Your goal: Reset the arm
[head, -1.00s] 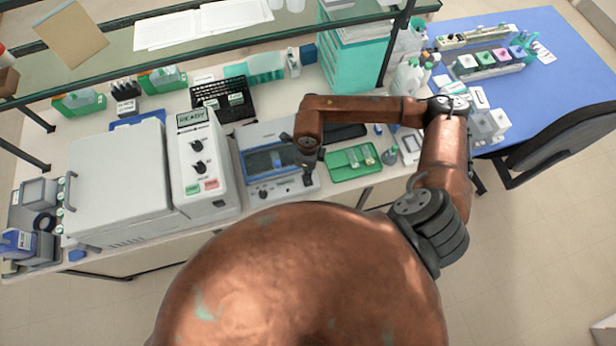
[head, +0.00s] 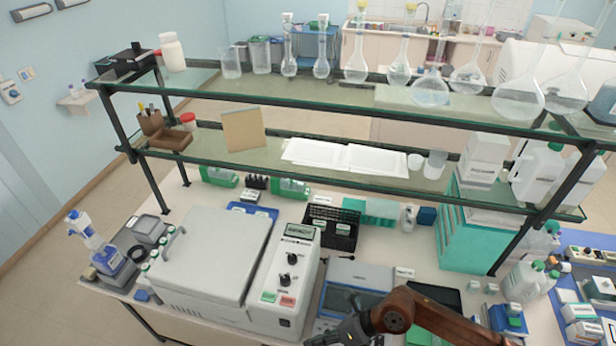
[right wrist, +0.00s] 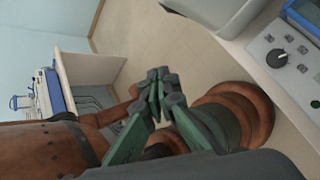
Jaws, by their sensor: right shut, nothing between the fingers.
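My right arm (head: 435,322) is copper-coloured and comes in at the bottom right of the head view. Its dark gripper end (head: 345,335) is at the bottom edge, partly cut off, in front of the blue-topped device on the bench. In the right wrist view the green-grey fingers of my right gripper (right wrist: 160,88) are together, with nothing between them. Behind them are copper parts of my own body and the floor. My left gripper is in neither view.
A white box-shaped machine (head: 200,262) and a control unit reading READY (head: 285,280) stand on the bench. The blue-topped device (head: 352,300) is beside them. Two glass shelves (head: 300,95) with flasks run above the bench. The floor (right wrist: 125,25) beside the bench is clear.

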